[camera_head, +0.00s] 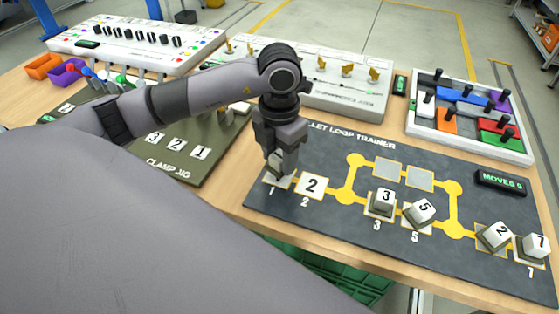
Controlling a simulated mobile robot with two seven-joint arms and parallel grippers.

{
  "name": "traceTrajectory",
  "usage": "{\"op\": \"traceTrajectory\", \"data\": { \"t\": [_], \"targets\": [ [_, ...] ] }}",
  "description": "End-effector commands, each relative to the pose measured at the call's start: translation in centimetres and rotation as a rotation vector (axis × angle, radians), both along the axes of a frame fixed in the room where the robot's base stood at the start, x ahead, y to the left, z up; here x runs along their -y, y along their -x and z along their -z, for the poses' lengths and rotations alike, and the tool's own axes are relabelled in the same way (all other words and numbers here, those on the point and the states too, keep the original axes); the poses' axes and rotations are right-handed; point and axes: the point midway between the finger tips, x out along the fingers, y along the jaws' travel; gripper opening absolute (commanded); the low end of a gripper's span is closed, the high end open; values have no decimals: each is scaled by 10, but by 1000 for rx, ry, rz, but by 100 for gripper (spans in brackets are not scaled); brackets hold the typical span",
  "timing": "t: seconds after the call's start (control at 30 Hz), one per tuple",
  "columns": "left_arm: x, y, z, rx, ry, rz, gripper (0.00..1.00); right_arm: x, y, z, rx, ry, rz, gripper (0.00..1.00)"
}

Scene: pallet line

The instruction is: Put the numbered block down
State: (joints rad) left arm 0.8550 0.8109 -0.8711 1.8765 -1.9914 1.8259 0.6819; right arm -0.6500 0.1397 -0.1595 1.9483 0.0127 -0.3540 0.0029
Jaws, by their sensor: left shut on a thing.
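My left gripper (279,165) points down at the left end of the dark pallet loop trainer board (330,239). It is shut on a pale block (277,171) at square 1; the fingers hide most of it, and I cannot read its number. A white piece marked 2 (311,185) sits beside it at square 2. Numbered blocks 3 (384,197) and 5 (421,210) are at squares 3 and 5. Another block marked 2 (496,235) and one that seems marked 7 (537,246) are at the right end. My right gripper is out of view.
The clamp jig (188,173) lies left of the board. A white panel with brass-coloured keys (373,100) stands behind it. A tray of coloured sliders (470,145) is at the back right. Two grey upper squares (388,172) on the loop are bare.

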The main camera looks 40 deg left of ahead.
Motion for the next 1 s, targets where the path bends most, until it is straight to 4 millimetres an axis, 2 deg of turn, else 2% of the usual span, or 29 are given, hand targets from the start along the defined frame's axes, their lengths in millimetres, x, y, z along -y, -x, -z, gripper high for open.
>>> {"op": "traceTrajectory", "data": {
  "t": [0.13, 0.5, 0.53, 0.6, 1.0],
  "targets": [
    [0, 0, 21, -2, 1, -2, 15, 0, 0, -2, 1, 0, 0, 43],
    [0, 0, 27, 1, 0, -1, 15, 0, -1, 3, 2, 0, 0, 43],
    [0, 0, 26, 1, 0, -1, 55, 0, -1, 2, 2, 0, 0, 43],
    [0, 0, 25, 0, 0, -1, 74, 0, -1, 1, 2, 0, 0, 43],
    [0, 0, 19, 2, 0, -1, 74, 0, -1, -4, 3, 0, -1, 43]
  ]
}}
